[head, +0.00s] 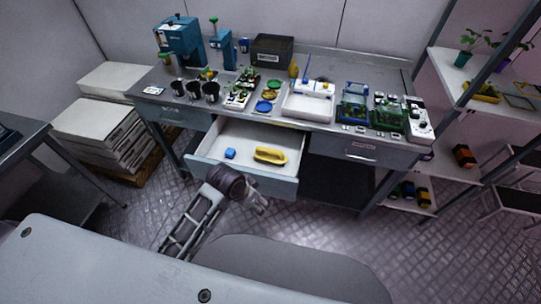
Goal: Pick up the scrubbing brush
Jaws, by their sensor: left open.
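A yellow, rounded, elongated object with a dark middle, which looks like the scrubbing brush (270,155), lies on the floor of the open drawer (243,136) under the bench. My left gripper (261,206) is in front of the drawer, close to its front panel and on the near side of the brush. It is apart from the brush and empty. The gripper is small and dark here, so its fingers are hard to make out. My right gripper is not in view.
A small blue block (230,153) lies left of the brush in the drawer. The bench top (223,112) above is crowded with cups, trays and blue equipment. A shelf rack (505,108) stands right; stacked pale slabs (97,122) stand left.

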